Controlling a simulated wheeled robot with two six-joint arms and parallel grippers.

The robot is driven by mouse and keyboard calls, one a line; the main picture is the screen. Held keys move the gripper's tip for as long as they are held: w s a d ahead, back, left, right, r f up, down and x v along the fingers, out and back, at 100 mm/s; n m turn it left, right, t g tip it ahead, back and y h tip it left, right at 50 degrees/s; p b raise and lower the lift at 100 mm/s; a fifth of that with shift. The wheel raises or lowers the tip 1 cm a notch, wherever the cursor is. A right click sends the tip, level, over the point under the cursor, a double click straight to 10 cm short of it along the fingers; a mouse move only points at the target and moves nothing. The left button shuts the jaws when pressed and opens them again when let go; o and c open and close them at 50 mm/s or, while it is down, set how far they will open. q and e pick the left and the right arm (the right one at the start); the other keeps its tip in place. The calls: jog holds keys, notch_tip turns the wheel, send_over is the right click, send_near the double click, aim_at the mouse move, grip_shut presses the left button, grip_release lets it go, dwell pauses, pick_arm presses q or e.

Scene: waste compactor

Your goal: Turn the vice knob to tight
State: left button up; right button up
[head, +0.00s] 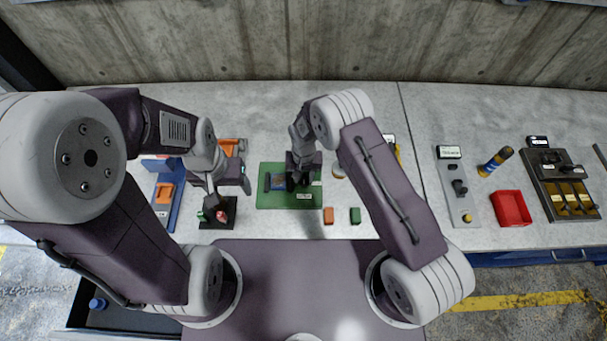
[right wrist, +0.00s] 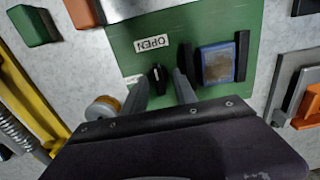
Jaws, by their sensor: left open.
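The vice is a green plate (head: 270,200) in the middle of the bench; it also shows in the right wrist view (right wrist: 200,25). The plate carries a small black knob (right wrist: 156,74), a white OPEN label (right wrist: 151,43) and a brown-faced blue block (right wrist: 217,64) between dark jaws. My right gripper (right wrist: 160,84) is open, with one finger on each side of the knob; contact cannot be told. In the head view my right gripper (head: 299,181) hides the knob. My left gripper (head: 213,207) is open above a black plate with red and green parts.
An orange block (head: 328,216) and a green block (head: 355,215) lie right of the vice plate. A grey switch panel (head: 457,185), a red bin (head: 511,208) and a dark box with yellow parts (head: 563,190) stand further right. A blue fixture (head: 167,195) is at left.

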jog(key=shift+s+d, duration=0.2)
jog(key=shift+d, duration=0.05)
jog(key=shift+w+a+f, duration=0.1)
jog(key=shift+w+a, duration=0.1)
grip_shut()
